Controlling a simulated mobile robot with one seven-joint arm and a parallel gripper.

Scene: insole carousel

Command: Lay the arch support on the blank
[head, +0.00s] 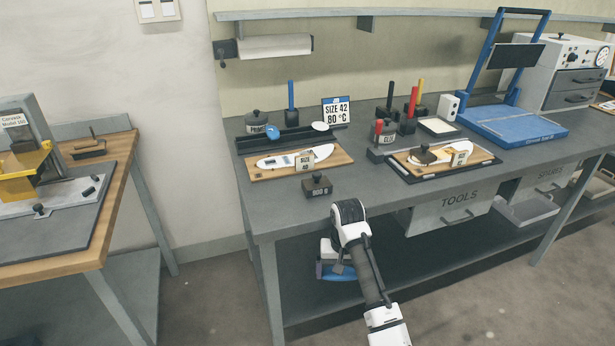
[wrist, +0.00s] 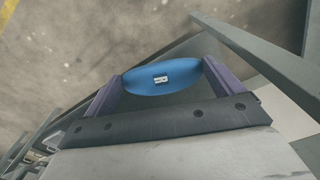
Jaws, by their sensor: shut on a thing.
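My gripper (wrist: 161,90) is shut on a blue oval piece, the arch support (wrist: 190,76), held between its two purple fingers. The piece has a small pale mark at its middle. In the head view my gripper (head: 336,268) hangs low in front of the table's front edge, with blue (head: 330,273) showing at its end. A white insole-shaped blank (head: 323,152) lies on a wooden board (head: 262,175) on the table at the left, apart from my gripper. A second pale insole (head: 455,148) lies on a board at the right, partly covered by a dark weight and a card.
A dark block (head: 317,186) stands near the table's front edge. Behind the left board are a dark tray (head: 245,145) with a blue round piece (head: 272,132) and a "SIZE 42 80 °C" sign (head: 337,111). A blue-framed press (head: 512,124) stands at the right.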

